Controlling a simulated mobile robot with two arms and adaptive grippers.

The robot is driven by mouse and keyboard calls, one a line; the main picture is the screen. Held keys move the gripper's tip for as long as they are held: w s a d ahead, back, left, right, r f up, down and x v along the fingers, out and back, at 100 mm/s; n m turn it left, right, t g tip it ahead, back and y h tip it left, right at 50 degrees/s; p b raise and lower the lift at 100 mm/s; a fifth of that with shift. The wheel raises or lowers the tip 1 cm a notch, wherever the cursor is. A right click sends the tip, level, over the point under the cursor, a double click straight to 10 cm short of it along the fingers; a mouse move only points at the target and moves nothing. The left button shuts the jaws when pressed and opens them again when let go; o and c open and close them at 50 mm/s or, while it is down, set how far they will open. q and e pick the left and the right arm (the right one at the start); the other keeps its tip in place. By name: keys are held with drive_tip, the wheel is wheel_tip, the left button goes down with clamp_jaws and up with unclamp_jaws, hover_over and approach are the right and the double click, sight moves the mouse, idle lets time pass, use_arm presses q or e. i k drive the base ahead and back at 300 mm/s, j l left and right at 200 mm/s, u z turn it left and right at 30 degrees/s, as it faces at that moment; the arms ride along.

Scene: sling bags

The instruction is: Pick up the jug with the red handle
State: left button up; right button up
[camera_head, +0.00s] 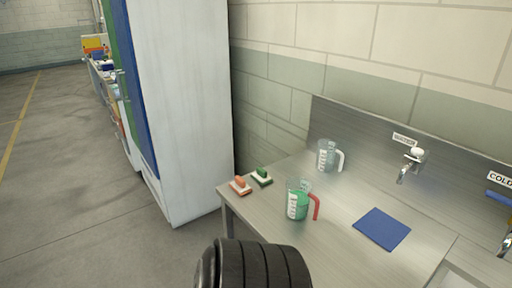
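The jug with the red handle (298,201) stands upright on the steel counter, near its front left part. It is clear, with green on its side or inside, and its red handle points right. A black ribbed part of my own body shows at the bottom edge of the head view, in front of the counter. Neither of my grippers can be seen.
A second clear jug with a white handle (327,156) stands behind it on the steel counter (338,235). An orange-topped brush (240,186) and a green-topped brush (262,177) lie to the left. A blue cloth or mat (382,228) lies right. A tall white cabinet (185,110) stands left.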

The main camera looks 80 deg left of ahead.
sight(299, 195)
drive_tip(key=u, duration=2.3)
drive_tip(key=z, duration=2.45)
drive_tip(key=u, duration=2.45)
drive_tip(key=i+j+z, duration=0.15)
drive_tip(key=j+z, duration=0.2)
drive_tip(key=z, duration=0.15)
drive_tip(key=i+j+z, duration=0.1)
drive_tip(key=j+z, duration=0.25)
drive_tip(key=z, duration=0.15)
